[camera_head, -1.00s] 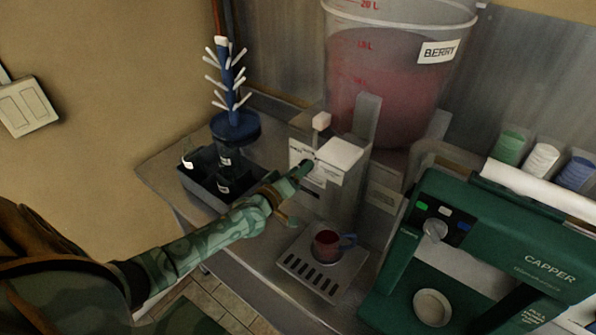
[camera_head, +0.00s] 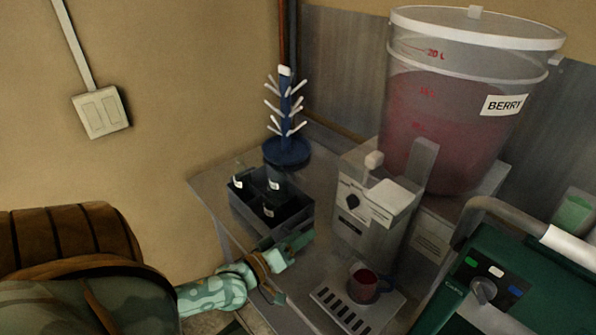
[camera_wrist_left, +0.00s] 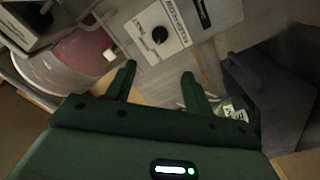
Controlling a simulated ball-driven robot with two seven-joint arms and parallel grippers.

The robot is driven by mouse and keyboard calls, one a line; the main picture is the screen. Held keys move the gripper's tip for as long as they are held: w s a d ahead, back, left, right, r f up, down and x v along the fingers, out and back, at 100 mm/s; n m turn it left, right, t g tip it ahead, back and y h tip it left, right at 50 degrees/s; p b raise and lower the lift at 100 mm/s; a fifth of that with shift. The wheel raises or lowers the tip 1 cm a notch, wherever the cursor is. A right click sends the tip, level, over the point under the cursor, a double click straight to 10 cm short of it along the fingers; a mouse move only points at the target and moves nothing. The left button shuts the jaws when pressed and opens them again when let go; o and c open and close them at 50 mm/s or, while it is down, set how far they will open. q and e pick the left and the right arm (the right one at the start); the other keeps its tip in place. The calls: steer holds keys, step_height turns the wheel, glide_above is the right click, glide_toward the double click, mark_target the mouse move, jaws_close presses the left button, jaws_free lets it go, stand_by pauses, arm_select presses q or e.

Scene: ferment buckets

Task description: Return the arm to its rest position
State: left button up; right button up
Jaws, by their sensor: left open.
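My left gripper (camera_head: 287,268) is in the lower middle of the head view, in front of the grey crate and left of the dispenser. It is open, and nothing shows between its two green fingers (camera_wrist_left: 160,82) in the left wrist view. The arm is green patterned and comes in from the left. The grey dispenser (camera_head: 375,222) with a black knob stands to its right; the knob also shows in the left wrist view (camera_wrist_left: 160,35). My right gripper is not in view.
A grey crate (camera_head: 262,226) with dark bottles stands at the bench's left. A blue drying tree (camera_head: 287,150) stands behind it. The BERRY bucket (camera_head: 440,130) is behind the dispenser. The green capper (camera_head: 510,268) stands at right. A wall switch (camera_head: 101,112) is at left.

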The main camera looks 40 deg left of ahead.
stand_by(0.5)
arm_select(q)
steer(key=s+d+f+m+g+h, duration=0.1)
steer(key=s+d+m+g, duration=0.15)
steer(key=d+m, duration=0.35)
steer(key=s+d+f+m+g, duration=0.1)
steer(key=s+d+m+g, duration=0.1)
steer(key=d+m+g, duration=0.35)
steer(key=s+a+r+m+g+y, duration=0.3)
steer(key=s+a+r+m+y, duration=0.1)
steer(key=s+a+y, duration=0.25)
steer(key=s+d+f+g+h+b, duration=0.1)
steer(key=s+d+f+g+b, duration=0.15)
steer(key=f, duration=1.35)
steer(key=s+d+f+g+h+b, duration=0.1)
steer(key=s+d+f+b, duration=0.15)
steer(key=f, duration=1.25)
steer(key=s+f+n+g+h+b, duration=0.2)
steer(key=s+f+b, duration=0.3)
steer(key=s+f, duration=1.5)
step_height(320, 180, down, 2)
steer(key=shift+f+n+b, duration=0.15)
steer(key=shift+n+b, duration=0.25)
steer(key=shift+n, duration=0.45)
